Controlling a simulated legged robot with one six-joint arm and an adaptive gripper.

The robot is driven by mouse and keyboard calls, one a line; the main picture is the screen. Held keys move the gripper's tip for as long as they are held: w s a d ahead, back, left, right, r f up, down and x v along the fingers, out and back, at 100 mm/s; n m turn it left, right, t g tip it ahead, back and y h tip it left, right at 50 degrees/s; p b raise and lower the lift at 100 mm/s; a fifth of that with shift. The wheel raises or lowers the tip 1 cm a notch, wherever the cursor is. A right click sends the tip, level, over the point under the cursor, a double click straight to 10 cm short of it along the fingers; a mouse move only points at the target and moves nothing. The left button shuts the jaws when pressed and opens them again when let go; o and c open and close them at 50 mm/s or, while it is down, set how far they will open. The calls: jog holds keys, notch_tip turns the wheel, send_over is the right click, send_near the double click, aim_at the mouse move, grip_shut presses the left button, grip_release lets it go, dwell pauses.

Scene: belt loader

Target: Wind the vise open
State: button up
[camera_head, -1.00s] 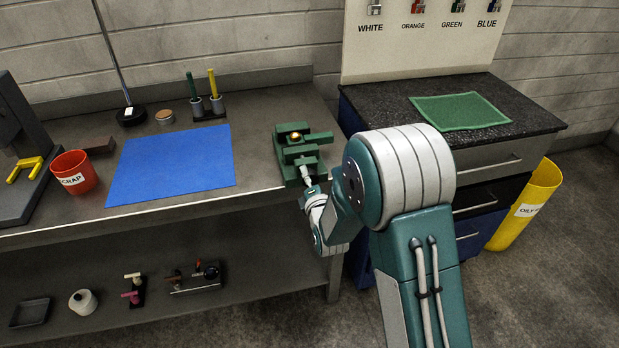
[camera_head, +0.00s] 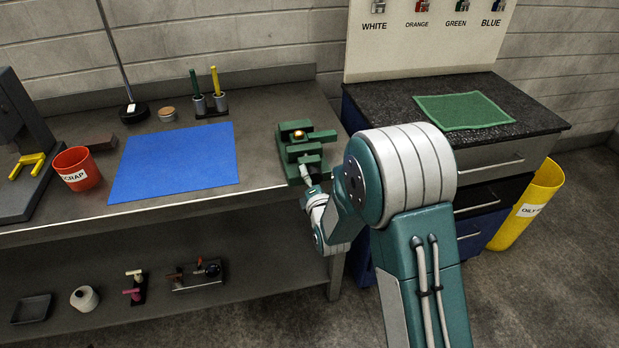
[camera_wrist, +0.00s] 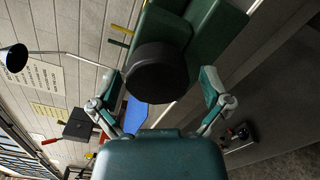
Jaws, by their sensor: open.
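The green vise (camera_head: 299,140) sits at the right end of the grey workbench, with a small brass-coloured piece (camera_head: 298,134) between its jaws. In the wrist view the vise (camera_wrist: 213,35) fills the top, and a dark round hub (camera_wrist: 159,72) on its front faces me. My gripper (camera_wrist: 160,88) is open, one finger on each side of the hub with gaps showing. In the head view my gripper (camera_head: 308,183) is at the vise's front end, partly hidden by my arm. The vise's handle cannot be made out clearly.
A blue mat (camera_head: 172,163) lies left of the vise, with a red scrap bin (camera_head: 78,169) beyond it. A dark-topped cabinet (camera_head: 400,106) with a green mat (camera_head: 463,111) stands right of the bench. A yellow bin (camera_head: 531,203) is beside it.

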jog(key=shift+d, duration=0.2)
jog(key=shift+s+d+r, duration=0.1)
jog(key=shift+s+d, duration=0.05)
jog(key=shift+s, duration=0.25)
jog(key=v, duration=1.1)
